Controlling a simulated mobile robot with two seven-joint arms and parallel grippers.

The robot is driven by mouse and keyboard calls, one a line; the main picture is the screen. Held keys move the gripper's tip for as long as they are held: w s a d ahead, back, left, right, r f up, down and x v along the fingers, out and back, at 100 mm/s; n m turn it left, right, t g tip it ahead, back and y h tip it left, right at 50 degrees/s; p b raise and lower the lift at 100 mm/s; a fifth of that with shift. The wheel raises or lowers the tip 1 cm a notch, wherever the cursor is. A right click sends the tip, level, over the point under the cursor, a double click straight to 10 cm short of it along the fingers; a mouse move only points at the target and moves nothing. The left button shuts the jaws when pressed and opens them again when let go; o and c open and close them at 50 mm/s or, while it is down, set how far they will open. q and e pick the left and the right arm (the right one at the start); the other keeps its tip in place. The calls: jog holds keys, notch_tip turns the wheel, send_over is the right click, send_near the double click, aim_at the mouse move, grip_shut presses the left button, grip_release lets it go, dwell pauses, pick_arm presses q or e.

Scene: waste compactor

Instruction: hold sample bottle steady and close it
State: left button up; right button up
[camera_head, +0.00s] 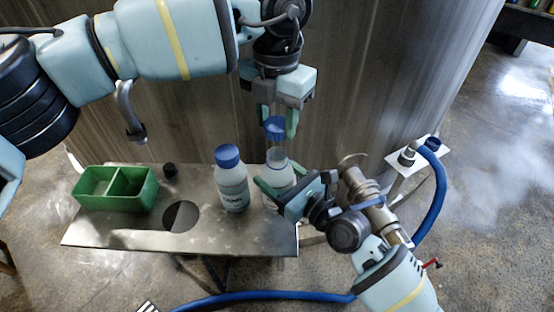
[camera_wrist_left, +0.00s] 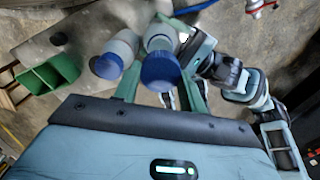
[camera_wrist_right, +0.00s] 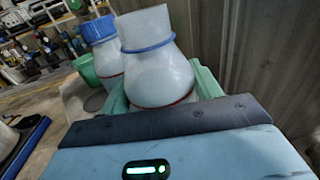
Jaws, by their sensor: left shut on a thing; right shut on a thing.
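The open sample bottle (camera_head: 278,160) stands upright at the right end of the metal table. In the right wrist view its white neck (camera_wrist_right: 145,27) is bare above a blue ring. My right gripper (camera_head: 275,191) is shut around the bottle's body, with its green fingers on either side. My left gripper (camera_head: 277,122) points down above the bottle and is shut on a blue cap (camera_head: 275,127). The cap is over the neck, with a small gap showing in the head view. The left wrist view shows the cap (camera_wrist_left: 160,70) between the green fingers.
A second bottle (camera_head: 232,187), with a blue cap on, stands close on the left. The metal table (camera_head: 120,232) also bears a green divided bin (camera_head: 115,202), a small black cap (camera_head: 170,170) and a round hole. A blue hose (camera_head: 437,195) runs at the right.

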aim_at(277, 154)
pick_arm(q)
jog(key=shift+f, duration=2.15)
jog(key=shift+f, duration=0.1)
jog(key=shift+f, duration=0.8)
jog(key=shift+f, duration=0.6)
